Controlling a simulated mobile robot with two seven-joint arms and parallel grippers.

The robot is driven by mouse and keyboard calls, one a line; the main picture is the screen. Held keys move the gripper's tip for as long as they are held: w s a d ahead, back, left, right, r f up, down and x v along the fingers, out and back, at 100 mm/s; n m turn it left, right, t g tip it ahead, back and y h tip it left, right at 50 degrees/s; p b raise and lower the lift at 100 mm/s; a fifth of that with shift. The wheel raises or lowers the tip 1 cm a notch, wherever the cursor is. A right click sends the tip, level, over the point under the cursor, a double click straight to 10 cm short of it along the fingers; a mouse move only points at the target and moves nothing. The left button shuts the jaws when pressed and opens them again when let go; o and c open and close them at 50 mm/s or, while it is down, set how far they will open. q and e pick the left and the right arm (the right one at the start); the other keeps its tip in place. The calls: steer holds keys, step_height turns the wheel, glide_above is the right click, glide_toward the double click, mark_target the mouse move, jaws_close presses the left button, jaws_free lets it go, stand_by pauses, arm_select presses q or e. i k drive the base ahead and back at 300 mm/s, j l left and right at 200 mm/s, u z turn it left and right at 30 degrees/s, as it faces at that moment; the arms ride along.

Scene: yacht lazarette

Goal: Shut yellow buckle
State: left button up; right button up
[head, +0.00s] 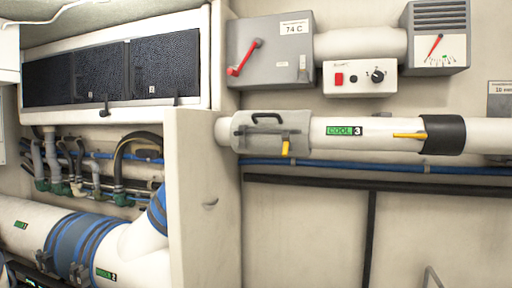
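A grey cover (245,143) with a black handle sits on the white pipe at the upper middle of the head view. A dark latch bar crosses the cover, and a small yellow buckle tab (285,148) hangs down at its lower right edge. The tab is too small to tell whether it is fastened. Another yellow lever (408,135) points left from the black collar farther right on the same pipe. Neither of my grippers shows in the head view.
The pipe (385,127) bears a green "COOL 3" label. Above it are a grey box (272,80) with a red lever, a switch panel (348,87) and a gauge box (436,25). Blue-banded pipes (75,240) lie lower left.

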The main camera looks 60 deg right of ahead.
mark_target(287, 146)
steer(key=z, duration=1.9)
